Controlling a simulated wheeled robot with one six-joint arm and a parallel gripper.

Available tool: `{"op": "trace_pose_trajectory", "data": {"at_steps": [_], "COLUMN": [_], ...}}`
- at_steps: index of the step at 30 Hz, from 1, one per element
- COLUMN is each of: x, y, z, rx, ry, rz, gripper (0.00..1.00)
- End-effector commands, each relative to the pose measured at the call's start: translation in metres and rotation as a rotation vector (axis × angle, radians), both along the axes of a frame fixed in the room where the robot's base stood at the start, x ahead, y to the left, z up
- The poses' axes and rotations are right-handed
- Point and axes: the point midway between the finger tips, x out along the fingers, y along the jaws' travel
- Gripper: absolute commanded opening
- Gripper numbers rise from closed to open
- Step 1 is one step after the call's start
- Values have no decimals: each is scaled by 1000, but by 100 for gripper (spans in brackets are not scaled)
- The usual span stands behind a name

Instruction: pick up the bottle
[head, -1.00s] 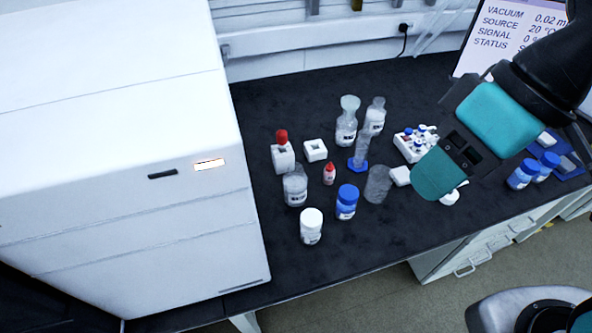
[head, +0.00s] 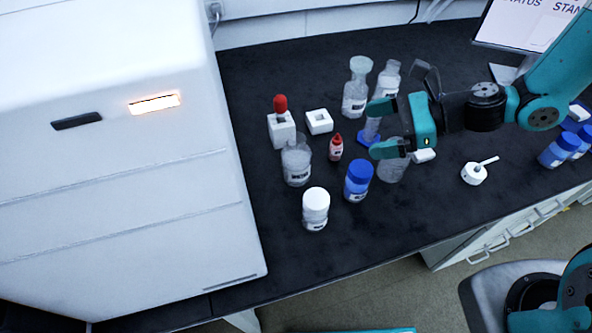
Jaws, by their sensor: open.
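Several bottles stand upright on the dark bench, and I cannot tell which one the task means. A small red bottle (head: 335,148) with a pointed tip stands left of my gripper. A blue-capped bottle (head: 357,182) stands below and left of it, and a white-capped bottle (head: 315,209) is nearer the bench's front edge. My gripper (head: 375,131) is open and empty, its two fingers pointing left toward the small red bottle, apart from it. The gripper partly hides a blue-based cylinder (head: 369,137) and a clear beaker (head: 392,172).
Clear glassware (head: 355,95) stands behind. More blue-capped bottles (head: 558,151) are at far right. The front of the bench is mostly clear.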

Motion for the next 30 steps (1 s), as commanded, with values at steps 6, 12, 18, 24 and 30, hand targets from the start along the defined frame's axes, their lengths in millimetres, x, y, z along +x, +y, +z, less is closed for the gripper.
{"op": "trace_pose_trajectory", "data": {"at_steps": [6, 12, 18, 24, 30], "x": [8, 15, 22, 27, 29], "y": [7, 48, 87, 105, 125], "z": [-20, -36, -52, -61, -66], "rx": [54, 52, 51, 51, 50], "ry": [92, 91, 88, 88, 88], "rz": [-82, -75, -76, -80, -75], "gripper": [96, 96, 96, 96, 96]}}
